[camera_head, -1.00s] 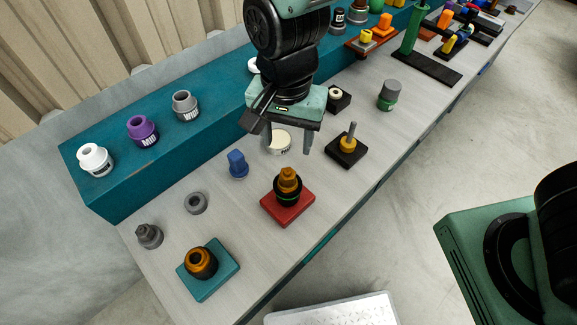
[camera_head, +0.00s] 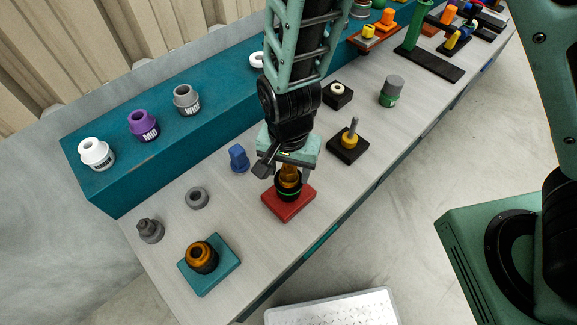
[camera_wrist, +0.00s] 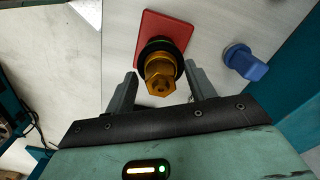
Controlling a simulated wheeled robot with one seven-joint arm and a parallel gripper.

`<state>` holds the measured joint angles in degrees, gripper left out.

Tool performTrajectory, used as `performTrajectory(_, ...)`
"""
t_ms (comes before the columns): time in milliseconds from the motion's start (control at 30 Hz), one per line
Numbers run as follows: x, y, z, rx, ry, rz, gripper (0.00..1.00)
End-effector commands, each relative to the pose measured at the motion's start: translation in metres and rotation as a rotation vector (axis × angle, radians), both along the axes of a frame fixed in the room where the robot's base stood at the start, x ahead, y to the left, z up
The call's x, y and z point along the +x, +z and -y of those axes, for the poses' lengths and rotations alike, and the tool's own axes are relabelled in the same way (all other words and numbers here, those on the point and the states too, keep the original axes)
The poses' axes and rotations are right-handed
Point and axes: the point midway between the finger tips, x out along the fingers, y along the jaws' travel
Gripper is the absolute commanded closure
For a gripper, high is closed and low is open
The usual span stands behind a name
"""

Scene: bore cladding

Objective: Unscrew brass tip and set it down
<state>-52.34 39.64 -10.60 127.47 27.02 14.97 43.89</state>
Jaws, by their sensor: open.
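The brass tip (camera_head: 289,174) stands upright in a black ring-shaped holder (camera_head: 288,190) on a red base plate (camera_head: 275,207). In the wrist view the brass tip (camera_wrist: 160,80) has a hex-shaped end facing the camera and lies ahead, between the fingers. My gripper (camera_wrist: 160,90) is open, with one finger on each side of the tip and visible gaps to both. In the head view my gripper (camera_head: 289,165) is right above the red base and hides the upper part of the tip.
A blue knob-like piece (camera_head: 239,158) stands close to the left of my gripper. A black base with a yellow-collared peg (camera_head: 349,140) is to the right. A teal base with an orange-brown ring (camera_head: 210,270) is at front left. Bare bench lies between them.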

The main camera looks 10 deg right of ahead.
Motion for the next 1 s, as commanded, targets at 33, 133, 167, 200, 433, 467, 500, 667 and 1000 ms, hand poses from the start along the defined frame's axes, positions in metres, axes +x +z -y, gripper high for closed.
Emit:
performTrajectory(33,0.0001,0.0002,-0.0002,0.000,0.000,0.000,0.45)
performTrajectory(133,0.0001,0.0003,-0.0002,0.000,0.000,0.000,0.59)
performTrajectory(167,0.0001,0.0003,-0.0002,0.000,0.000,0.000,0.68)
performTrajectory(200,0.0001,0.0003,-0.0002,0.000,0.000,0.000,0.79)
performTrajectory(433,0.0002,0.0012,0.0003,0.000,0.038,0.000,0.96)
performTrajectory(467,0.0003,0.0015,0.0004,0.000,0.068,-0.001,0.96)
performTrajectory(500,0.0000,0.0017,0.0002,0.001,0.112,-0.001,0.96)
performTrajectory(667,0.0001,0.0007,0.0003,0.001,0.152,0.001,0.96)
performTrajectory(1000,-0.0001,0.0011,0.0007,0.000,0.304,0.000,0.96)
